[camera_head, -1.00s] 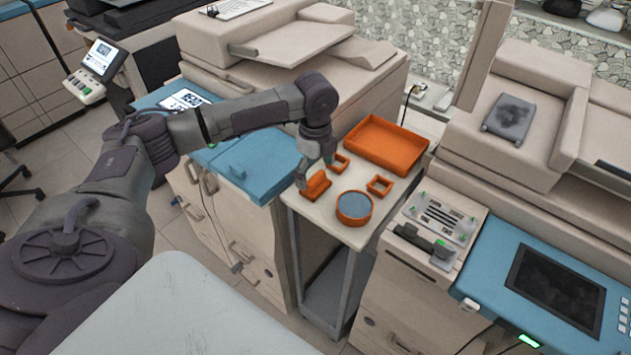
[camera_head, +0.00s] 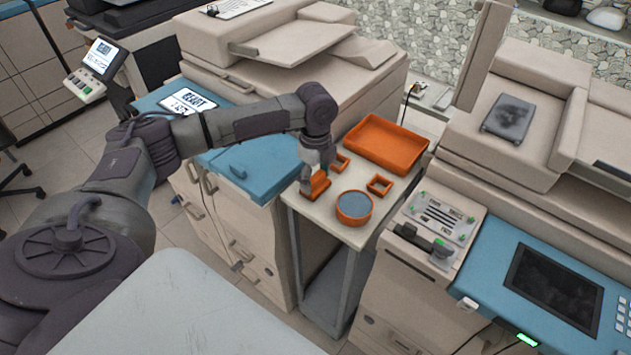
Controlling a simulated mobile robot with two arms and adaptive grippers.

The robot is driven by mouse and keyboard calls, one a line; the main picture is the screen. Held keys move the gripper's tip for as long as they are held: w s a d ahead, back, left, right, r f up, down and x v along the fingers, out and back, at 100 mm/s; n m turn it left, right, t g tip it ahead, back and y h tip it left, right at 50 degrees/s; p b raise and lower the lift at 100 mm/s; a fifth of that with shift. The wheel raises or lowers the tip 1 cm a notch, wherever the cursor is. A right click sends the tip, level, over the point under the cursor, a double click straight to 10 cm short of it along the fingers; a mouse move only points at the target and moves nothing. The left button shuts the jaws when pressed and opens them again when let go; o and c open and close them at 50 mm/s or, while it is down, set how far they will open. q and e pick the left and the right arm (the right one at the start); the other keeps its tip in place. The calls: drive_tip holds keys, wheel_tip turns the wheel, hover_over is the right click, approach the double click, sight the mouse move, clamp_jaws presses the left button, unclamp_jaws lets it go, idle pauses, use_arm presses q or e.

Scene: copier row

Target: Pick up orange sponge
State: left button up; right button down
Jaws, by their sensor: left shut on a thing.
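The orange sponge (camera_head: 318,188) is a small orange block at the left front of the narrow white cart top, close to its edge. My left gripper (camera_head: 313,177) comes down over it from above and is shut on it, with the fingers on its sides. The fingers hide part of the sponge. It looks to be at the cart's surface; I cannot tell whether there is a gap under it. My right gripper is not in view.
The cart top (camera_head: 337,220) also carries an orange tray (camera_head: 384,146) at the back, two small square orange frames (camera_head: 379,186) and a round orange dish (camera_head: 354,207) with a grey-blue top. Copiers stand close on both sides, one with a blue panel (camera_head: 250,163).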

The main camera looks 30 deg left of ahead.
sight(316, 176)
use_arm(q)
drive_tip(key=shift+r, duration=0.55)
wheel_tip(316, 176, up, 2)
drive_tip(key=shift+w+r+b, duration=0.1)
drive_tip(key=shift+r+b, duration=0.1)
drive_tip(key=shift+b, duration=0.45)
drive_tip(key=s+d+r+b, duration=0.1)
drive_tip(key=s+d+r, duration=0.6)
drive_tip(key=s+d, duration=0.1)
drive_tip(key=shift+d+r+b, duration=0.25)
drive_tip(key=shift+d+b, duration=0.1)
drive_tip(key=shift+b, duration=0.05)
